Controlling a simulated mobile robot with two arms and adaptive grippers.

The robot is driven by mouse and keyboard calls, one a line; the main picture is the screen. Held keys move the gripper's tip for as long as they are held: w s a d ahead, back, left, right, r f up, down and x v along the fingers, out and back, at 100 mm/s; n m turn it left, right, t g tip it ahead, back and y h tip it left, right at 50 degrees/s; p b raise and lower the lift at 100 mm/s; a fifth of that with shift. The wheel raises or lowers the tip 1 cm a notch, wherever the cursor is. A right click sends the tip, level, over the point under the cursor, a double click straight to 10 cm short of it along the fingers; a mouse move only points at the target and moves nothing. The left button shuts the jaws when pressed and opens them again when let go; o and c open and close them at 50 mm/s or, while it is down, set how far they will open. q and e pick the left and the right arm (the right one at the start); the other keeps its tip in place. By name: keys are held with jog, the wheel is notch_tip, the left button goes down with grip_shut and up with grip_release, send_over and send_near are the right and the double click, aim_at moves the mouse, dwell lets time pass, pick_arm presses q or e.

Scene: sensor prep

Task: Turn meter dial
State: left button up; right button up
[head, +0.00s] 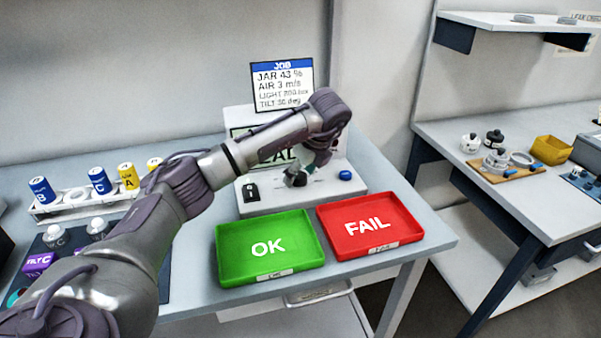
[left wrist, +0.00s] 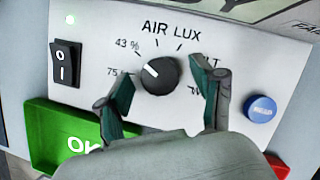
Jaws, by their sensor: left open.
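The meter (head: 350,180) stands on the left table, and my left arm crosses in front of its screen. Its black dial (left wrist: 158,75) shows in the left wrist view. The dial's white pointer line points up and left, near the "43 %" mark. My left gripper (left wrist: 163,92) is open, one finger on each side of the dial. I cannot tell whether either finger touches it. In the head view my left gripper (head: 308,172) is over the panel and partly covers the dial.
A black rocker switch (left wrist: 66,63) and a blue button (left wrist: 261,109) flank the dial. A green OK tray (head: 228,268) and a red FAIL tray (head: 408,224) lie in front. A job card (head: 283,85) stands behind. A rack (head: 55,212) holds lettered cylinders at left.

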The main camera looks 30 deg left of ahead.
pick_arm(q)
jog(key=v, duration=1.2)
jog(key=shift+s+f, duration=0.1)
